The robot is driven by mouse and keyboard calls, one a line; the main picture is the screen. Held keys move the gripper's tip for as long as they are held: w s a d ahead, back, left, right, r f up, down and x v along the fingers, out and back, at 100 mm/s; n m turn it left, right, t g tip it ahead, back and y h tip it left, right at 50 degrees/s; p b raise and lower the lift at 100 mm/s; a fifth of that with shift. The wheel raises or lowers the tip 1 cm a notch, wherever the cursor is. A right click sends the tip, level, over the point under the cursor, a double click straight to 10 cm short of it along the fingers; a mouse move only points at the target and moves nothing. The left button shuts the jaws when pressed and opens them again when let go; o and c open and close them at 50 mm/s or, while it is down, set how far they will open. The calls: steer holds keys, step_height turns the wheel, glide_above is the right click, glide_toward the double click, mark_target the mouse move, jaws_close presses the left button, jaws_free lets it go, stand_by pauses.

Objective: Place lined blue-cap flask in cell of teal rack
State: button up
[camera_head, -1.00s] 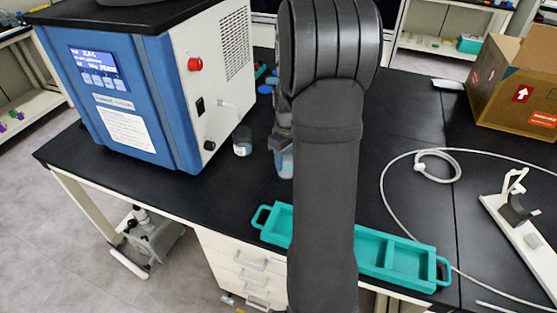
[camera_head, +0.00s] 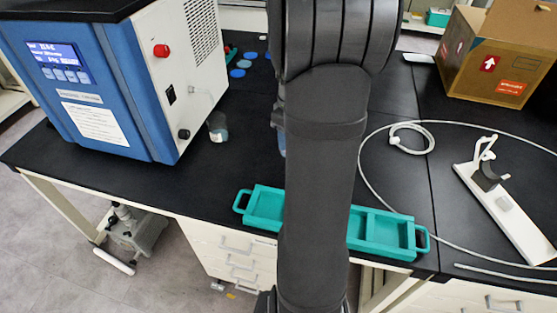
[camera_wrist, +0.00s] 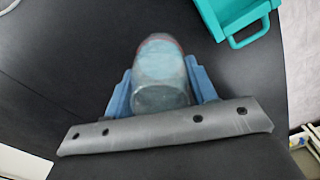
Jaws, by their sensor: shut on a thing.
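My gripper (camera_wrist: 162,92) is shut on a clear flask (camera_wrist: 160,97), with one blue finger on each side of it in the wrist view. In the wrist view the rack's handle end (camera_wrist: 243,42) is at the top right, apart from the flask.
Another flask (camera_head: 218,132) stands beside the blue and white freeze dryer (camera_head: 140,85). Several blue discs (camera_head: 237,73) lie behind it. A white hose (camera_head: 365,190) loops right of the rack, near a white stand (camera_head: 505,205) and a cardboard box (camera_head: 495,65). Bench left of the rack is clear.

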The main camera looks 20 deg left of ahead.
steer(key=s+d, duration=0.5)
steer(key=s, duration=0.3)
steer(key=s+d, duration=0.5)
steer(key=s, duration=0.3)
glide_above(272, 211)
step_height(272, 211, down, 6)
steer(key=shift+f, duration=2.1)
steer(key=shift+f, duration=0.15)
steer(key=o, duration=1)
steer(key=shift+o, duration=0.2)
